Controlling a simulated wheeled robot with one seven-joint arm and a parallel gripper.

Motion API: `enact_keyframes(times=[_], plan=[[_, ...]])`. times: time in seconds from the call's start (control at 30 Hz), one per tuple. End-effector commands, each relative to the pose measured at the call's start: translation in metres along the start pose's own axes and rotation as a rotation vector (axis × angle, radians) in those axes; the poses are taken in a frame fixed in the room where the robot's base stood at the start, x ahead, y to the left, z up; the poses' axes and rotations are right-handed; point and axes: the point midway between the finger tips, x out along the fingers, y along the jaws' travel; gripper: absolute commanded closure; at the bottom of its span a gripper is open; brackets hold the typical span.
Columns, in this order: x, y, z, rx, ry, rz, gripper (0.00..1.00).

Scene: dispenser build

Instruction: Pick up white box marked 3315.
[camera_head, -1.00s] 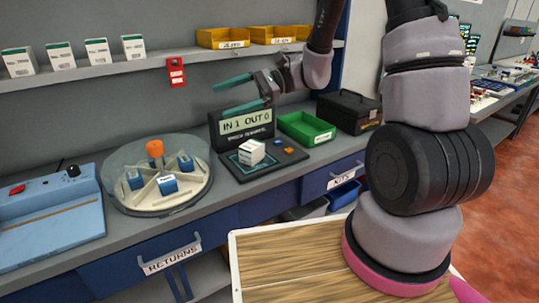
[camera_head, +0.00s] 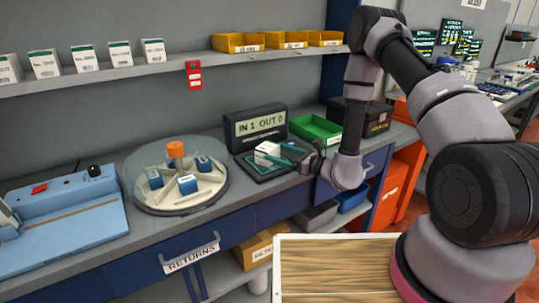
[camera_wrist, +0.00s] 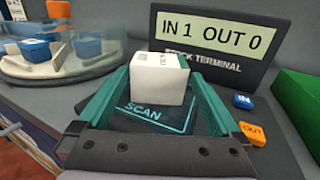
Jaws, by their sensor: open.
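A white box (camera_head: 266,152) stands on the scan pad of the stock terminal. In the wrist view the white box (camera_wrist: 158,80) shows a blank front face and small print on top, too small to read, so I cannot confirm 3315. My gripper (camera_head: 283,156) is open, its teal fingers reaching low toward the box from the right. In the wrist view one finger of my gripper (camera_wrist: 160,95) lies on each side of the box, with gaps visible and no grip on it. The scan pad (camera_wrist: 145,115) shows in front of the box.
The terminal screen (camera_head: 260,124) reads IN 1 OUT 0 and stands close behind the box. A green bin (camera_head: 316,129) is to its right, a domed carousel (camera_head: 176,176) to its left. Several similar white boxes (camera_head: 77,57) stand on the shelf above.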

Motion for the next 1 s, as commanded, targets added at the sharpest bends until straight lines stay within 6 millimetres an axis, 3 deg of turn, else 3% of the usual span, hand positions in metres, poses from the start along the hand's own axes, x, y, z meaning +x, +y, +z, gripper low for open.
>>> enact_keyframes(times=[0.1,0.37,0.63,0.97,1.0], plan=[[0.02,0.001,0.001,-0.003,-0.002,0.003,0.0],[0.041,0.001,0.001,-0.001,-0.001,0.003,0.0],[0.081,0.001,0.001,-0.003,-0.001,0.003,0.0],[0.087,0.0,0.001,0.0,0.0,0.001,0.0],[0.087,0.0,0.001,0.0,0.0,0.001,0.15]])
